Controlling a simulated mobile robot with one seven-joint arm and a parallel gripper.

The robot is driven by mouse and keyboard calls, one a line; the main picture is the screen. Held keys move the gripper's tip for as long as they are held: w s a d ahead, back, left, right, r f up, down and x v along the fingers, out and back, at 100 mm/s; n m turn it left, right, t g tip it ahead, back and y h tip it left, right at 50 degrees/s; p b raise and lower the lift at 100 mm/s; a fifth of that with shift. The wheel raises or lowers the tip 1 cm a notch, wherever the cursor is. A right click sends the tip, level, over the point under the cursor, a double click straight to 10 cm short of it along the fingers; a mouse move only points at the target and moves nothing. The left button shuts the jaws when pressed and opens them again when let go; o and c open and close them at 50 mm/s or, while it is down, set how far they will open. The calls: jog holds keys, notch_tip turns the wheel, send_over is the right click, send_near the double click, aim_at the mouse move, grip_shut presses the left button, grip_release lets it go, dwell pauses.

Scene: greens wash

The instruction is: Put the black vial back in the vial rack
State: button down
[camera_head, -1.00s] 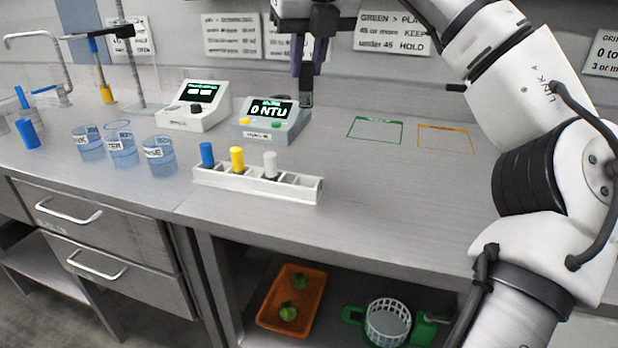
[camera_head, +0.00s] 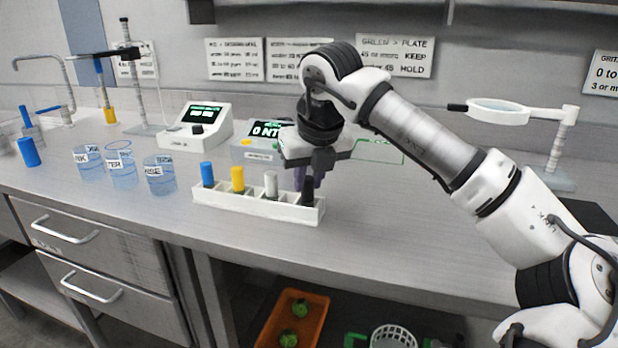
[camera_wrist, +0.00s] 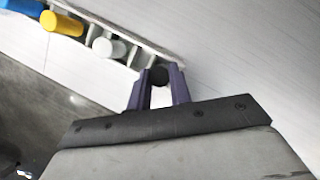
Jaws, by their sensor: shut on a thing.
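The black vial (camera_head: 308,190) stands upright at the right end of the white vial rack (camera_head: 262,208), its lower part hidden by the rack's front wall. My gripper (camera_head: 308,178) is at this end of the rack, shut on the black vial. In the wrist view the vial's black cap (camera_wrist: 159,75) shows between the two purple fingers (camera_wrist: 158,92). Blue (camera_head: 207,174), yellow (camera_head: 238,179) and white (camera_head: 271,184) capped vials stand in the other slots. Whether the black vial rests on the slot floor cannot be told.
Blue beakers (camera_head: 159,175) stand left of the rack. A meter reading "0 NTU" (camera_head: 262,152) is behind it, partly hidden by my gripper. A magnifier on a stand (camera_head: 500,112) is at the right. The counter in front of the rack is clear.

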jog(key=shift+f, duration=0.2)
jog(key=c, duration=1.3)
grip_release()
jog(key=shift+r, duration=0.1)
jog(key=shift+r, duration=0.4)
jog(key=v, duration=1.1)
jog(key=shift+s+d+r+p, duration=0.1)
jog(key=shift+s+r+p, duration=0.1)
jog(key=shift+p, duration=0.15)
